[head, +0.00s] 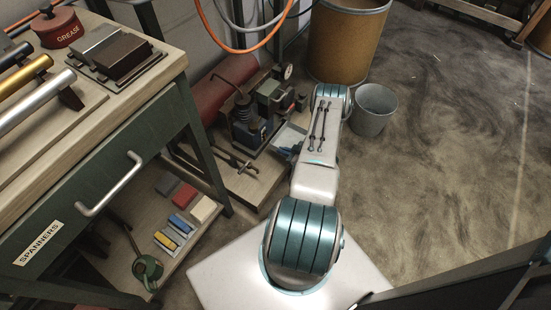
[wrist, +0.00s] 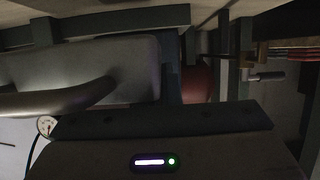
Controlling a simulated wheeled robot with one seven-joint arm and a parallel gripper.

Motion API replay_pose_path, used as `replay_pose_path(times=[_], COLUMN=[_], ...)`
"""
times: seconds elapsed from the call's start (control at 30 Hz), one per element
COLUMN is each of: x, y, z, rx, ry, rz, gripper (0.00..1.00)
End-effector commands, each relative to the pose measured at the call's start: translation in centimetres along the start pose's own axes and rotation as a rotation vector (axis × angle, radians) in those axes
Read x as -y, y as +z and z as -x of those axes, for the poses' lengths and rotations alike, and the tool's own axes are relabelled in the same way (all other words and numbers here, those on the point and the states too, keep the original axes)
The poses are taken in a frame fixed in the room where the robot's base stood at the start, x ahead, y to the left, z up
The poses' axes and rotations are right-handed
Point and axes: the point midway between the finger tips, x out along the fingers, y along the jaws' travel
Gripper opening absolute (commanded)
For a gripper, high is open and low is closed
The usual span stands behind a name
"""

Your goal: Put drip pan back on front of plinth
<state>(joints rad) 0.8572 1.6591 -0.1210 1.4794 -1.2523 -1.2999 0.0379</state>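A shallow light-grey tray that looks like the drip pan (head: 288,136) shows in the head view, at the right front side of the low wooden plinth (head: 245,183). My arm partly covers it. The dark end of my gripper (head: 287,152) shows beside the pan's near edge, left of my arm. I cannot tell whether it touches or grips the pan, or whether the pan rests on the plinth. The fingertips are not clear in the wrist view.
A small machine (head: 252,125) stands on the plinth, with rods lying in front. A grey bucket (head: 375,108) and a brown drum (head: 345,40) stand to the right. The workbench (head: 110,165) is at left. The floor (head: 450,160) at right is clear.

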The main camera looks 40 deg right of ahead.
Motion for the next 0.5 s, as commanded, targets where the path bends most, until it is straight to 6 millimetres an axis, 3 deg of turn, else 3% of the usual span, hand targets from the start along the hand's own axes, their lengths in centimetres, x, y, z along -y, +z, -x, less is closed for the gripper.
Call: replay_pose_path(times=[0.13,0.33,0.5], x=[0.9,1.2,1.2], y=[0.7,1.1,3.4], z=[-2.8,-3.9,-4.8], rx=[-0.001,-0.001,-0.001], ry=[0.000,0.002,0.001], rz=[0.001,0.001,0.001], gripper=[0.00,0.00,0.00])
